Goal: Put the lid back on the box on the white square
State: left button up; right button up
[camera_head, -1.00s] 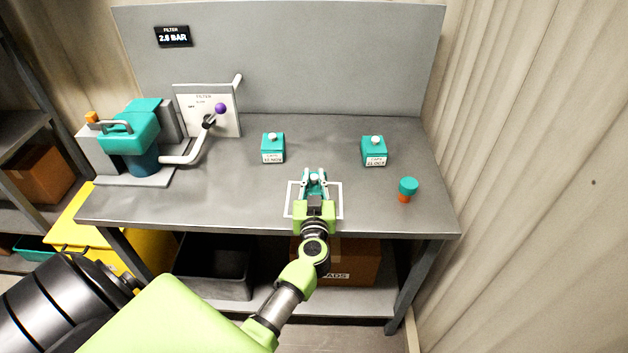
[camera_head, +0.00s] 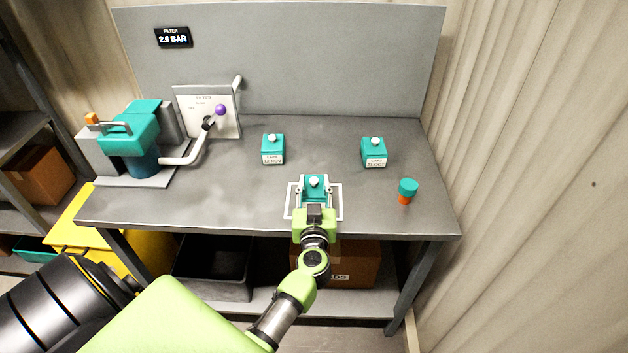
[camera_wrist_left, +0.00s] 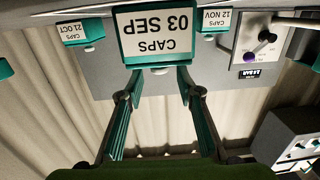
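The box on the white square (camera_head: 338,214) is teal with a white label reading CAPS 03 SEP in the left wrist view (camera_wrist_left: 158,34), where it appears upside down. Its teal lid (camera_head: 314,183) with a pale round knob sits on top of the box and looks level. The lid edge also shows in the left wrist view (camera_wrist_left: 136,61). My left gripper (camera_head: 314,192) is open, its two fingers spread apart to either side of the knob, holding nothing. The gripper hides much of the box's front in the head view. My right gripper is not in view.
Two lidded teal boxes (camera_head: 273,147) (camera_head: 374,151) stand farther back. A teal-and-orange small container (camera_head: 407,190) stands at the right. The filter machine (camera_head: 130,140) and its purple-knobbed lever (camera_head: 220,110) are at the left. The bench (camera_head: 235,190) between is clear.

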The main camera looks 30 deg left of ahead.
pick_arm(q)
jog(key=v, duration=1)
jog(key=shift+r, duration=0.15)
